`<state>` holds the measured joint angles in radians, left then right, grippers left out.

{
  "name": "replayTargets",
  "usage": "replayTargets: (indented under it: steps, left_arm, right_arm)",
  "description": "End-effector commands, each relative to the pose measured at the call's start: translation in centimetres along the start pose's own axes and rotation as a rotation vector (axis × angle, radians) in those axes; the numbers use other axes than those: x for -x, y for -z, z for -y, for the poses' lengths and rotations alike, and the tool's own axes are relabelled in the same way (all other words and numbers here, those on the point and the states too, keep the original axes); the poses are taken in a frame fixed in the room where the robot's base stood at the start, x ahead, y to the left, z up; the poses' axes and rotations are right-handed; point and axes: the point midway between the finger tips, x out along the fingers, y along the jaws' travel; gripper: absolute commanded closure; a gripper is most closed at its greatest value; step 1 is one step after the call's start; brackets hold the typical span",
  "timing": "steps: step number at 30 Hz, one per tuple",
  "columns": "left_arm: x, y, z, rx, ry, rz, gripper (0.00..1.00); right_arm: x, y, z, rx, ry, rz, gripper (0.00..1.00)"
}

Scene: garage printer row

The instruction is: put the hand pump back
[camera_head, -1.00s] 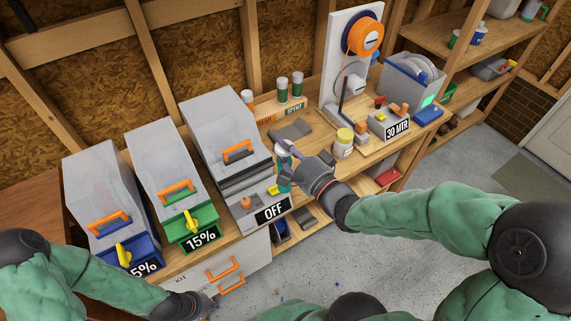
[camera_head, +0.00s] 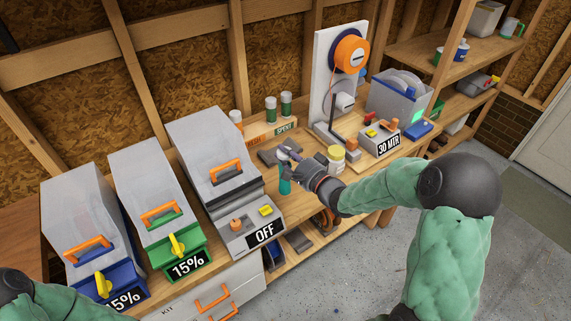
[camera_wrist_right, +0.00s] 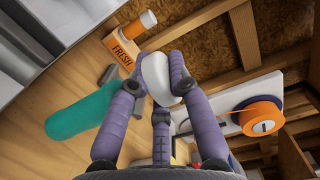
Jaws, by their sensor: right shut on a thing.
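My right gripper (camera_head: 291,157) is over the workbench, between the printer marked OFF and the white jar. It is shut on the pale, rounded part of what looks like the hand pump (camera_wrist_right: 156,78). A teal cylinder, seemingly the pump's body (camera_wrist_right: 92,108), sticks out to the left of the fingers in the wrist view. In the head view the teal part (camera_head: 285,187) hangs below the gripper. The join between the pale and teal parts is hidden behind a finger. My left arm shows only at the bottom left corner; its gripper is out of view.
The OFF printer (camera_head: 247,206) stands left of the gripper. A dark grey block (camera_head: 268,156) and the FRESH/SPENT rack (camera_head: 272,131) lie behind it. The jar (camera_head: 335,160) and the 30 MTR unit (camera_head: 372,141) stand to the right. Some bare bench shows around the grey block.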

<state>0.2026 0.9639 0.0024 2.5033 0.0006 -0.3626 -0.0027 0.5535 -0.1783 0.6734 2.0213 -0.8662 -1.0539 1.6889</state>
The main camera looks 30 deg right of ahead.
Motion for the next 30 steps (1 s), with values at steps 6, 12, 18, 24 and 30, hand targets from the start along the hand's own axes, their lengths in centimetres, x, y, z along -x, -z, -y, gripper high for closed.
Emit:
replayTargets:
  steps: [6, 12, 18, 24, 30]
  left_arm:
    - [-1.1, 0.1, 0.4, 0.000, 0.000, 0.000, 1.00]
    - [-1.3, 0.1, 0.5, 0.000, 0.000, 0.000, 1.00]
    - [-1.3, 0.1, 0.5, 0.000, 0.000, 0.000, 1.00]
    - [-1.4, 0.1, 0.5, 0.000, 0.000, 0.000, 1.00]
    - [-1.4, 0.1, 0.5, 0.000, 0.000, 0.000, 1.00]
  right_arm:
    - [-0.4, 0.5, -2.9, -0.002, -0.001, -0.001, 1.00]
    - [-0.4, 0.5, -3.7, 0.001, 0.002, 0.000, 1.00]
    - [-0.4, 0.5, -3.8, 0.000, 0.001, 0.000, 1.00]
    - [-0.4, 0.4, -4.0, -0.001, 0.000, 0.000, 0.57]
    - [-0.4, 0.4, -4.0, 0.000, 0.000, 0.000, 0.57]
